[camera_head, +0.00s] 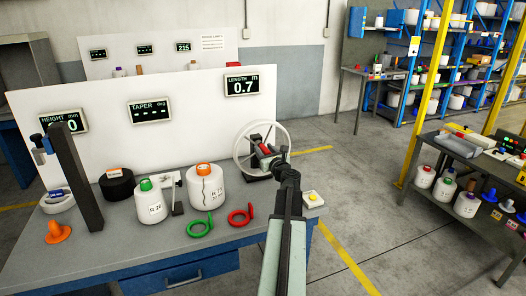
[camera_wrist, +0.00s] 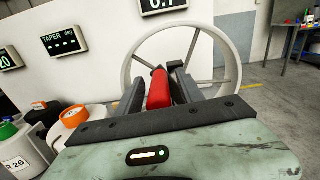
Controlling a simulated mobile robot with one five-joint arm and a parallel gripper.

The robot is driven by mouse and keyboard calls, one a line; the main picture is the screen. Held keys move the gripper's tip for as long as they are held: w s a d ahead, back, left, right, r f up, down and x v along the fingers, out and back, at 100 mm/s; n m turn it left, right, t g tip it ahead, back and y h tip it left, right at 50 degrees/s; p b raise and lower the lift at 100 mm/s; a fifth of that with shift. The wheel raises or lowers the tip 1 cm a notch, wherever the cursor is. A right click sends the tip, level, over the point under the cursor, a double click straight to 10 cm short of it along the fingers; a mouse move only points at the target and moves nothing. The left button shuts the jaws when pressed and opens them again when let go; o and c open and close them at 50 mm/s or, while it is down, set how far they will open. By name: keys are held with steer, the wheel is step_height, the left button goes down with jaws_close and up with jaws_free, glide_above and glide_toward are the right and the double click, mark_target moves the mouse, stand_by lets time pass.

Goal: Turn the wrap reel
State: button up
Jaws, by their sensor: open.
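The wrap reel (camera_head: 237,160) is a white spoked wheel on a dark stand at the bench's right end. It also shows in the wrist view (camera_wrist: 237,72), behind the fingers. Its red handle (camera_wrist: 159,90) points toward my gripper and lies between the two dark fingers. My gripper (camera_head: 268,152) is open, with a finger on either side of the handle. I cannot tell whether either finger touches it. In the head view the red handle (camera_head: 265,148) is partly hidden by my gripper. The length display (camera_head: 241,86) above reads 0.7.
Orange-capped (camera_head: 205,187) and green-capped (camera_head: 151,204) bobbins stand left of the reel. Green (camera_head: 200,226) and red (camera_head: 241,216) rings lie at the bench front. A small white box with a yellow button (camera_head: 312,199) sits at the right corner. A white panel (camera_head: 188,92) stands behind.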

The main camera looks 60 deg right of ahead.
jaws_close()
stand_by(1.4)
